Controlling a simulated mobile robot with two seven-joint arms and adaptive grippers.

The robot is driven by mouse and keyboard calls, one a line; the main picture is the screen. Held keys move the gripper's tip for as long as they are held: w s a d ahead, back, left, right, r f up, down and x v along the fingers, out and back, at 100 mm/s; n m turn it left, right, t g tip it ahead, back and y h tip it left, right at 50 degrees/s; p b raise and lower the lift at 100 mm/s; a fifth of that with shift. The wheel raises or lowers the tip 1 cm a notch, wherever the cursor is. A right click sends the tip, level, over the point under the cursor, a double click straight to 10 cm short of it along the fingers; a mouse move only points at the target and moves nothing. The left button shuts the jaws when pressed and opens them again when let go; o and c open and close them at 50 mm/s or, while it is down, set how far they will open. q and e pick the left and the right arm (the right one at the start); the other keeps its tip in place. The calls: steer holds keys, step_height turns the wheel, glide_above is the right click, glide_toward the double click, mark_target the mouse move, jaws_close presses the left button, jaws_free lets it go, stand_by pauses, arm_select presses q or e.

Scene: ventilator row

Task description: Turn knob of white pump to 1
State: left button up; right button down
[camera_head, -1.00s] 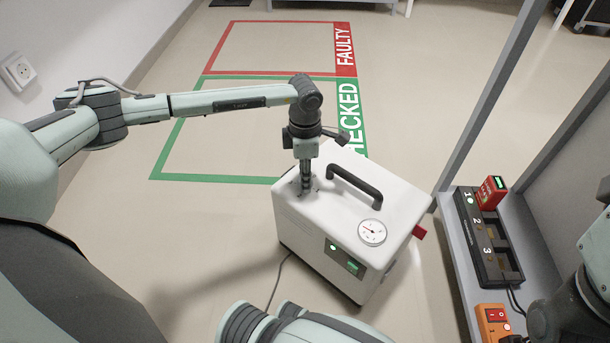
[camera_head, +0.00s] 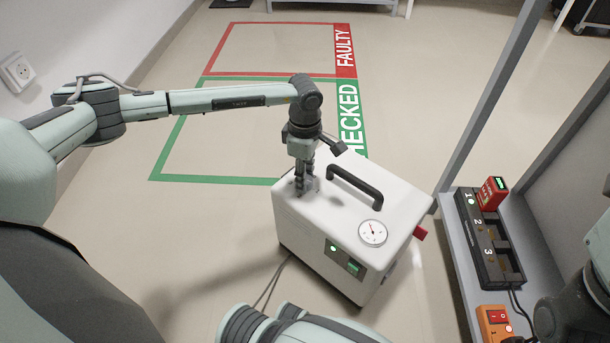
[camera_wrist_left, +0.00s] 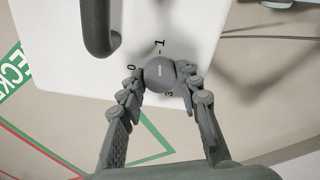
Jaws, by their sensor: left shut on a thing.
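The white pump (camera_head: 350,215) stands on the floor, with a black handle and a round gauge on top. Its grey knob (camera_wrist_left: 160,73) shows in the left wrist view, with a white line pointing up at the 1 mark. The 0 is to its left and the 3 below right. My left gripper (camera_wrist_left: 161,78) is shut on the knob, one finger on each side. In the head view the left gripper (camera_head: 306,185) comes down on the pump's top and hides the knob. My right gripper is not in view.
A grey shelf (camera_head: 545,265) at right holds a black charger (camera_head: 488,240) with a red battery (camera_head: 493,193) and an orange switch box (camera_head: 494,322). Its post rises right of the pump. Green and red floor frames lie behind on clear floor.

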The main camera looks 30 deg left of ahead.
arm_select(q)
steer(key=o, duration=1.2)
steer(key=shift+c, duration=0.2)
step_height(320, 180, up, 12)
